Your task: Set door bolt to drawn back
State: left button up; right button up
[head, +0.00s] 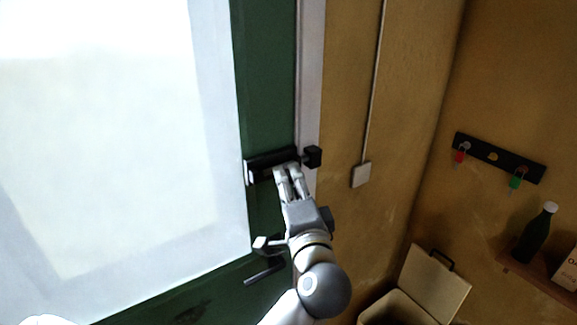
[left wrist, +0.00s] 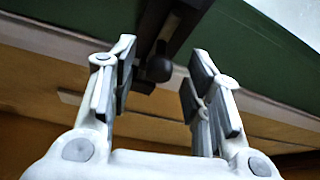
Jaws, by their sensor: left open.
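The black door bolt (head: 270,165) is mounted on the green door (head: 268,80) near its right edge. Its black keeper block (head: 313,157) sits on the pale door frame, just right of the bolt. In the left wrist view the dark bolt knob (left wrist: 157,67) shows between the two fingers, with no visible contact. My left gripper (head: 288,171) is open at the bolt's right end, its fingertips reaching up to it from below. The fingers partly cover the bolt in the head view, and how far the rod reaches into the keeper is unclear. My right gripper is not in view.
A door handle (head: 265,270) is below the bolt, near my left arm. A white switch (head: 361,174) is on the yellow wall. At right are a key rack (head: 498,157), a shelf with a dark bottle (head: 536,232), and an open-lidded bin (head: 433,285) below.

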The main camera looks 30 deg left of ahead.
pick_arm(q)
jog(key=shift+p+x, duration=0.55)
jog(key=shift+x, duration=1.5)
jog(key=shift+d, duration=0.1)
grip_shut()
